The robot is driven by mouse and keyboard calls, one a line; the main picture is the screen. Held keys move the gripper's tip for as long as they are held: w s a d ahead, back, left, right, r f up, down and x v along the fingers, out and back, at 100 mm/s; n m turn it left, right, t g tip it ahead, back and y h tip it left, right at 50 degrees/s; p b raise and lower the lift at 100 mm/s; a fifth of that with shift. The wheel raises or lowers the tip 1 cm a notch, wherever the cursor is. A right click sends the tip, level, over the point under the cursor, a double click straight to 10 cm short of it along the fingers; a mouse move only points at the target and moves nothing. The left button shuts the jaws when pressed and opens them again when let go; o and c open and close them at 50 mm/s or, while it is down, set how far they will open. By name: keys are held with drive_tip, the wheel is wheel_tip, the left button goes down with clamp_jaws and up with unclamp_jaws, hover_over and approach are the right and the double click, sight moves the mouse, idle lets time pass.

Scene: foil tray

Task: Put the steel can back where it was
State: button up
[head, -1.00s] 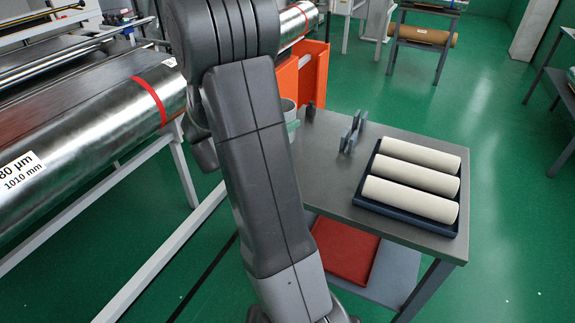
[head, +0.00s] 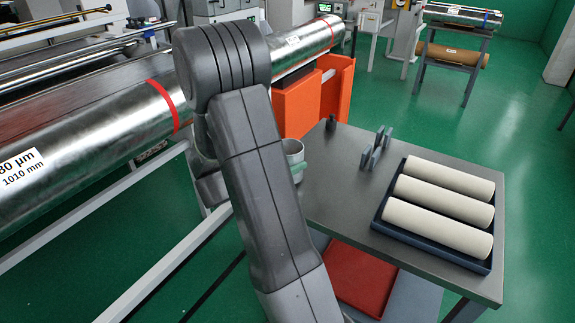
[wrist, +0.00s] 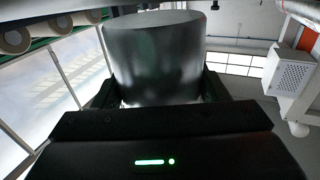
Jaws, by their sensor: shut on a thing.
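The steel can (wrist: 152,62) fills the upper middle of the wrist view, a grey metal cylinder. My gripper (wrist: 158,92) is shut on it, with one dark finger on each side. In the head view, a grey can-like rim (head: 293,147) shows just right of my arm, at the table's left edge, with a teal part (head: 298,171) below it. My arm hides most of this spot, so I cannot tell whether it is the held can. My fingers are hidden there. What lies beneath the held can is not visible.
The grey table (head: 335,195) carries a dark blue tray (head: 385,232) with several cream rolls, an upright grey rack (head: 376,150) and a small dark object (head: 331,123). An orange stand (head: 297,107) and large metal roll (head: 95,135) are beyond and left. The table's middle is bare.

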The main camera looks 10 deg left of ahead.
drive_tip(key=shift+f, duration=0.65)
drive_tip(key=shift+f, duration=0.1)
drive_tip(key=o, duration=1.3)
drive_tip(key=shift+f, duration=0.1)
drive_tip(key=shift+s+a+r, duration=0.1)
drive_tip(key=shift+a+r, duration=0.05)
drive_tip(key=shift+r, duration=0.05)
drive_tip(key=v, duration=1.1)
drive_tip(key=shift+s+a, duration=0.25)
drive_tip(key=shift+w, duration=0.1)
